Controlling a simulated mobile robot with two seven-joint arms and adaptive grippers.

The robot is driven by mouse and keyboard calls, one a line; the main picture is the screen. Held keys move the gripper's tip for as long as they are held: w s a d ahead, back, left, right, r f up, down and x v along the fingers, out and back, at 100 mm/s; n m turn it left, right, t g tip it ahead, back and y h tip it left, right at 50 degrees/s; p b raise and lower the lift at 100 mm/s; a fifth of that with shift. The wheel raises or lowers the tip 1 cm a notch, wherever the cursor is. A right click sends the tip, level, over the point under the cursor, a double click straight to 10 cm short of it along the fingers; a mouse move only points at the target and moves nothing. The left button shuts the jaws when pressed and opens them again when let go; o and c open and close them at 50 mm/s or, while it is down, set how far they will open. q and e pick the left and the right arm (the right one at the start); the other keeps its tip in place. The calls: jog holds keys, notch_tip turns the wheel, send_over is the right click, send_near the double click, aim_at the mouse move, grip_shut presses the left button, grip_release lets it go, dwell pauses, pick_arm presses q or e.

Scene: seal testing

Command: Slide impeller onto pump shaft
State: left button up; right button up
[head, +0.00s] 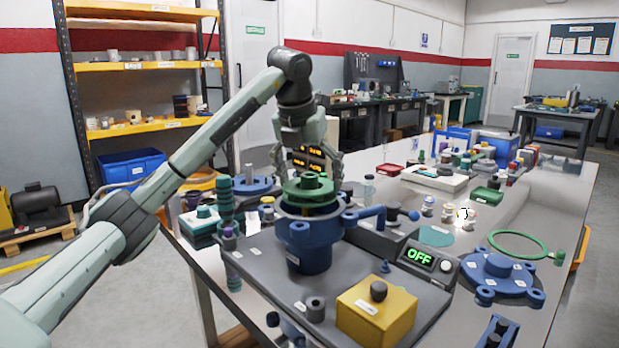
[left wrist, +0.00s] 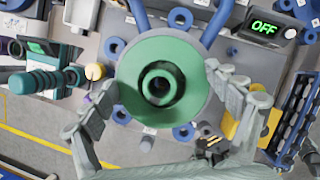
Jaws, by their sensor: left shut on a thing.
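The green impeller (head: 308,186) is a round disc with a raised hub, level or nearly so, at the mouth of the blue pump housing (head: 308,245). In the left wrist view the impeller (left wrist: 132,72) shows face-on, with a dark hole in its hub. My left gripper (head: 307,165) is above the housing, and its fingers are shut on the impeller's rim from two sides; they also show in the left wrist view (left wrist: 165,105). The pump shaft is hidden, so I cannot tell whether the impeller is around it. My right gripper is out of view.
A yellow block (head: 377,313) with a dark knob stands at the front right of the housing. A display reading OFF (head: 419,258) is to its right. A blue flanged cover (head: 497,275) and green ring (head: 517,246) lie farther right. Stacked green parts (head: 225,205) stand close on the left.

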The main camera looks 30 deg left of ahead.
aim_at(310, 215)
pick_arm(q)
jog(key=shift+f, duration=0.1)
dwell(0.6)
jog(key=shift+f+b, duration=0.55)
jog(key=shift+f, duration=0.4)
jog(key=shift+f, duration=0.15)
jog(key=shift+f, duration=0.45)
jog(key=shift+f+b, duration=0.3)
jog(key=shift+b, duration=0.05)
jog(key=o, duration=1.3)
jog(key=shift+f, duration=0.1)
